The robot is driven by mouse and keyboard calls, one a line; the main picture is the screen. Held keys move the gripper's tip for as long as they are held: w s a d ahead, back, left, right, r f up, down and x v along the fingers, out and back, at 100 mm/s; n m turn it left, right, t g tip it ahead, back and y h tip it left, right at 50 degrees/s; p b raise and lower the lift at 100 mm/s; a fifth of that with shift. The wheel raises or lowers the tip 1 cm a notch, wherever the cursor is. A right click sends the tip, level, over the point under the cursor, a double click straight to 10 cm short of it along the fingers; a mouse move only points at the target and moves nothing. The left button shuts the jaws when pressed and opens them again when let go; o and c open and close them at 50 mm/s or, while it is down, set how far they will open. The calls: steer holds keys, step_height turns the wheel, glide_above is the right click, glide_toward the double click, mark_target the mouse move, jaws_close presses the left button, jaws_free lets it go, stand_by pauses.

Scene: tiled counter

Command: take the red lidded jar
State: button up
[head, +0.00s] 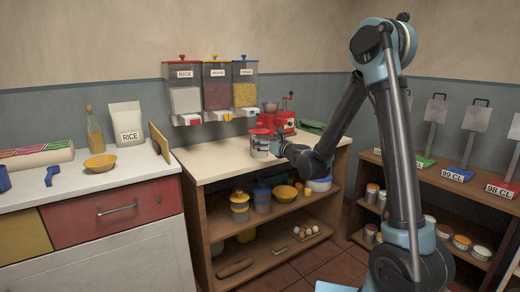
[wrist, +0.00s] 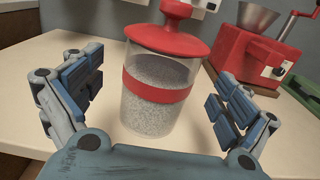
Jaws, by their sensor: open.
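The red lidded jar (wrist: 160,85) stands upright on the pale countertop. It is clear, with a red knobbed lid, a red band and grey-white grainy contents. In the wrist view my gripper (wrist: 163,98) is open, with one finger to the left of the jar and one to the right. Gaps show between both fingers and the jar. In the head view the jar (head: 259,144) is on the wooden counter, and my gripper (head: 276,147) is at its right side, small and partly hidden by my arm.
A red grinder (wrist: 247,55) stands behind the jar to the right; it also shows in the head view (head: 284,117). Wall dispensers (head: 216,88) hang above the counter. The countertop (head: 212,162) left of the jar is clear. A rice bag (head: 126,122) and bottle (head: 93,130) stand further left.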

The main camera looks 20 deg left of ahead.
steer(key=shift+x, duration=2.75)
steer(key=shift+w+d+r, duration=0.1)
steer(key=shift+w+r, duration=0.05)
steer(key=shift+c, duration=0.6)
steer(key=c, duration=1.7)
steer(key=shift+o, duration=0.2)
